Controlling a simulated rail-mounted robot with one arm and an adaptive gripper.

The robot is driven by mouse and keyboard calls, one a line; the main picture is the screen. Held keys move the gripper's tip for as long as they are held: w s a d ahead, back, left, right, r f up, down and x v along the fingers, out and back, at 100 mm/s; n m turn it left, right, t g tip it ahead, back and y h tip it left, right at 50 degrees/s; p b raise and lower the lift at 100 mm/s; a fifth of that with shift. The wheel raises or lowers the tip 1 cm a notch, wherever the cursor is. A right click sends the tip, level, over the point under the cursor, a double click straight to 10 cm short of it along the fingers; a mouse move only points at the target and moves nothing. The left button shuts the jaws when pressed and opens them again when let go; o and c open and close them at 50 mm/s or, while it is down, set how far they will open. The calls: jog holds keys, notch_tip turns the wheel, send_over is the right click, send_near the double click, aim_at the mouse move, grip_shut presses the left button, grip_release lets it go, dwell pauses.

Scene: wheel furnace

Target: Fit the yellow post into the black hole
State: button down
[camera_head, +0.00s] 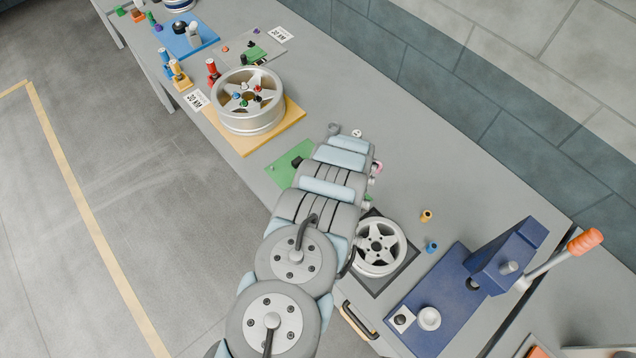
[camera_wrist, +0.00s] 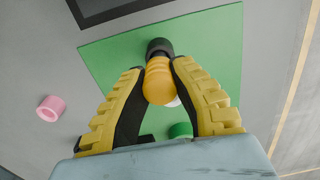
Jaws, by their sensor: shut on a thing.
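In the wrist view the yellow post (camera_wrist: 158,82) is between the fingertips of my gripper (camera_wrist: 156,78), which is shut on it. The post is ribbed with a rounded near end. Its far end meets a black round piece (camera_wrist: 159,46) on the green plate (camera_wrist: 110,55). I cannot tell whether the post is inside that piece or only lined up with it, and no hole opening shows. In the head view my arm covers the gripper and the post; part of the green plate (camera_head: 283,170) shows left of it.
On the plate, a green cylinder (camera_wrist: 181,130) stands near the right finger. A pink ring (camera_wrist: 50,108) lies on the table to the left. A wheel on a wooden board (camera_head: 248,112), another wheel (camera_head: 379,246) and a blue press (camera_head: 436,300) stand along the bench.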

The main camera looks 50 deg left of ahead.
jog(key=shift+f+b, duration=0.5)
jog(key=shift+f, duration=0.35)
jog(key=c, duration=1)
grip_release()
jog(key=shift+c, duration=1.3)
jog(key=shift+r, duration=0.1)
jog(key=shift+r+p, duration=1.9)
jog(key=shift+r, duration=1.6)
